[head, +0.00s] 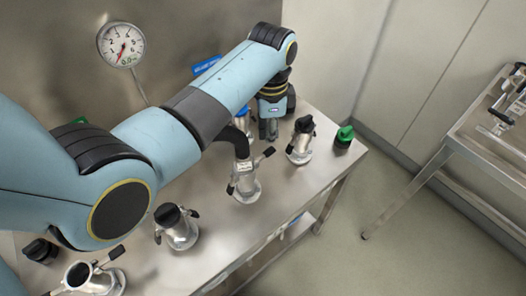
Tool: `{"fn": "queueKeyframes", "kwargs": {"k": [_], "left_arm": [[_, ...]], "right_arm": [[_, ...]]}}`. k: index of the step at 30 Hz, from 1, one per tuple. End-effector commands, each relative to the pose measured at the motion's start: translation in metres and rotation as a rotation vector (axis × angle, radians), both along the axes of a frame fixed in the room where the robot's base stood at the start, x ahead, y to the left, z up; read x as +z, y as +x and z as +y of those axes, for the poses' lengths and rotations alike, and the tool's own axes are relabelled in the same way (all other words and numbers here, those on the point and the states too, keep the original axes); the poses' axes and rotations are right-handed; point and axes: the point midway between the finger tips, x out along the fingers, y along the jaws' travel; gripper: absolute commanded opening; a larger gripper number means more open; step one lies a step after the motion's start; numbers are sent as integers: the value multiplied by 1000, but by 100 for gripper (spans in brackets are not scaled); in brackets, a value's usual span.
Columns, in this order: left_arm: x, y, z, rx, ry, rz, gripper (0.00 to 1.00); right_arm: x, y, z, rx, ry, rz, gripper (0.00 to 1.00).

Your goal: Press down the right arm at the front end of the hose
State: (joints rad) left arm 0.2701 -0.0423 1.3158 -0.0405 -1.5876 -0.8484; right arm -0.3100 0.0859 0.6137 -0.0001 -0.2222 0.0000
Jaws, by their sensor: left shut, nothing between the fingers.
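The black hose (240,141) shows only in a short piece. My left arm hides the rest. It ends in a metal coupling (245,182) with a pale tag, seated upright on a fitting on the steel table. The coupling's right arm (265,155), with a black grip, sticks out to the right and slants upward. My right gripper is out of view.
Black-capped fittings stand right (301,143) and left (177,228) of the coupling. A green cap (344,136) sits near the right table edge (352,163). An open fitting (92,279) is at lower left. A gauge (121,44) is on the back panel. A second table (487,146) stands at right.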

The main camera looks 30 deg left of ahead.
Motion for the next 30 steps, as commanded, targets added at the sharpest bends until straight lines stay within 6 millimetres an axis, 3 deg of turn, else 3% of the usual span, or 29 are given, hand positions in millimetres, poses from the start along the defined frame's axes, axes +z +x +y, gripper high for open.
{"fn": "queueKeyframes", "kwargs": {"k": [11,23,30], "left_arm": [[-26,0,0,0,1,1,0],[-55,0,1,0,1,1,0],[-73,1,0,0,1,-1,0]], "right_arm": [[1,17,3,0,4,-26,40],[0,13,10,-3,12,-20,40],[-13,11,7,-2,9,-17,40]]}}
